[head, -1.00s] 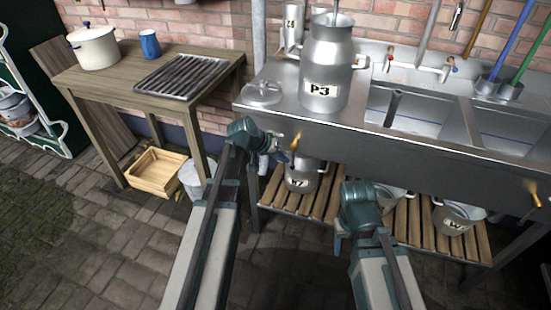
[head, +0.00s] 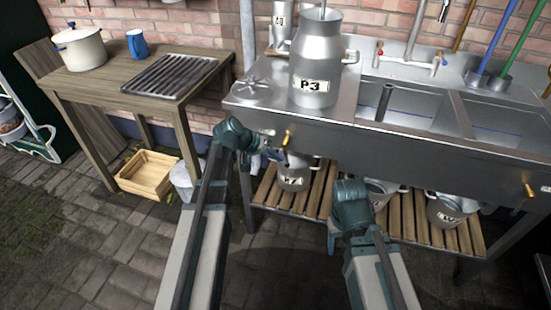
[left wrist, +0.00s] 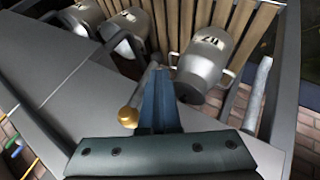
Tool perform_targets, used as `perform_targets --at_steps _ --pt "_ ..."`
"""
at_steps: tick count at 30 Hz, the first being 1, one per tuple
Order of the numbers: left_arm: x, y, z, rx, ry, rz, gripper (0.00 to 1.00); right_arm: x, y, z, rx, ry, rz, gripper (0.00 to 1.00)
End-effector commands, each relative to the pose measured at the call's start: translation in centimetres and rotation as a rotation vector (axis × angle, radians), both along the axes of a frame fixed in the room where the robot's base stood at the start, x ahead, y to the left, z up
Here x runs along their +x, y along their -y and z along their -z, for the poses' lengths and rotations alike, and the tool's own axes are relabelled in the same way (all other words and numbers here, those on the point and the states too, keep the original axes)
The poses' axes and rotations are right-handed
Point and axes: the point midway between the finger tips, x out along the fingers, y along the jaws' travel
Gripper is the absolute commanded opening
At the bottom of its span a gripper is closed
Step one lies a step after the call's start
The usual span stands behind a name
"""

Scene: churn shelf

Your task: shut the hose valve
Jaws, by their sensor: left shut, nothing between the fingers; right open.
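A small brass fitting (head: 287,138), which looks like the hose valve's handle, sticks out from the sink's front face; which way the valve is set I cannot tell. My left gripper (head: 274,155) is just below and beside it in the head view. In the left wrist view the shut, empty fingers (left wrist: 156,92) are close beside the round brass end (left wrist: 128,117); contact is unclear. My right gripper (head: 333,236) is low in front of the lower rack, mostly hidden behind its own wrist, and holds nothing visible.
The steel sink (head: 430,140) carries a large can marked P3 (head: 316,75). A can (head: 293,178) and pails stand on the slatted rack (head: 317,190) below. Another brass fitting (head: 529,190) is at right. A wooden table (head: 105,85) and crate (head: 147,174) are at left.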

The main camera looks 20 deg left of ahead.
Motion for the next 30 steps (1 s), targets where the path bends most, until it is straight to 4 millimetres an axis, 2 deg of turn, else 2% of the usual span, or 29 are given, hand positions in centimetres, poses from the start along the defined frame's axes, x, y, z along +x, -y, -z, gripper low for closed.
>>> perform_targets --at_steps 12,30 --pt "0.0 1.4 1.4 -0.336 -0.011 -0.001 0.00 0.0 0.1 5.9 -0.006 0.002 -0.002 0.59" --pt "-0.2 4.2 1.0 -0.905 -0.030 0.001 0.00 0.1 0.1 15.7 -0.004 0.005 -0.016 0.59"
